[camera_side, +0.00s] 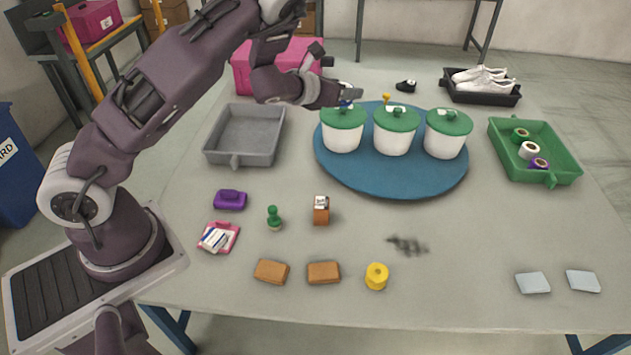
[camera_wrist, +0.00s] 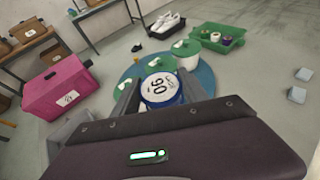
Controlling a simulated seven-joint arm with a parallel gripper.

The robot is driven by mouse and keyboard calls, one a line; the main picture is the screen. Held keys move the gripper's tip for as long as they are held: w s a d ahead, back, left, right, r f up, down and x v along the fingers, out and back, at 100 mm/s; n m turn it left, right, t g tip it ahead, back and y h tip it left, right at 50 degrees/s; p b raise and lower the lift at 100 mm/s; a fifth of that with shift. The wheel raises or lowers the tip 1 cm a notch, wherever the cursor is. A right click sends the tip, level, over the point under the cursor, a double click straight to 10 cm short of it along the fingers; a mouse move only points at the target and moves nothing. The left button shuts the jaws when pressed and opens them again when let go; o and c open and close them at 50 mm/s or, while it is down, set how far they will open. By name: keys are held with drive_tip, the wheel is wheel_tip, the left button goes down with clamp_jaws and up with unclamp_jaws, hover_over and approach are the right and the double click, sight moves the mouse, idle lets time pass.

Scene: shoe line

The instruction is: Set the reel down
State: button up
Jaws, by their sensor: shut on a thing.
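My gripper (camera_side: 350,95) is above the back left of the blue round board, near the left lidded pot. In the wrist view its fingers (camera_wrist: 160,95) are shut on a blue reel (camera_wrist: 160,88) with a white numbered face. In the side view only a small blue part of this reel (camera_side: 345,103) shows below the fingers. A green tray (camera_side: 567,178) at the right holds a green reel (camera_side: 520,134), a white reel (camera_side: 530,149) and a purple reel (camera_side: 540,163). A yellow reel (camera_side: 376,276) stands on the table's front part.
Three white pots with green lids (camera_side: 396,132) stand on the blue board (camera_side: 390,186). A grey tray (camera_side: 245,160) at the left looks empty. A black tray of white shoes (camera_side: 483,97) is at the back. Small items lie front left; the front right is mostly clear.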

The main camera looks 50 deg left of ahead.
drive_tip(key=s+d+r+m+h, duration=0.2)
drive_tip(key=s+d+r, duration=0.4)
drive_tip(key=d+r, duration=0.25)
drive_tip(key=a+f+n+g+y, duration=0.1)
drive_tip(key=a+f+n+y, duration=0.3)
drive_tip(key=a, duration=0.6)
drive_tip(key=a+f+n+g+y, duration=0.1)
drive_tip(key=a+f+n+y, duration=0.1)
drive_tip(key=a+f, duration=0.6)
drive_tip(key=a+f+n+g+y, duration=0.1)
drive_tip(key=a+f+n+y, duration=0.2)
drive_tip(key=a, duration=0.8)
drive_tip(key=s+a+f+n+g+y, duration=0.2)
drive_tip(key=s+a+f+n+g, duration=0.15)
drive_tip(key=s+a+f, duration=0.7)
drive_tip(key=s+a+f+n+g+y, duration=0.2)
drive_tip(key=s+a+f+n+g, duration=0.15)
drive_tip(key=s+a+f, duration=0.65)
drive_tip(key=shift+g, duration=0.3)
drive_tip(key=s+f, duration=0.1)
drive_tip(key=f, duration=0.2)
drive_tip(key=s+d+f, duration=0.1)
drive_tip(key=f, duration=0.3)
drive_tip(key=s+d+f, duration=0.1)
drive_tip(key=f, duration=0.2)
drive_tip(key=shift+s+d+f, duration=0.15)
drive_tip(key=shift+d+f, duration=0.05)
drive_tip(key=shift+f, duration=0.4)
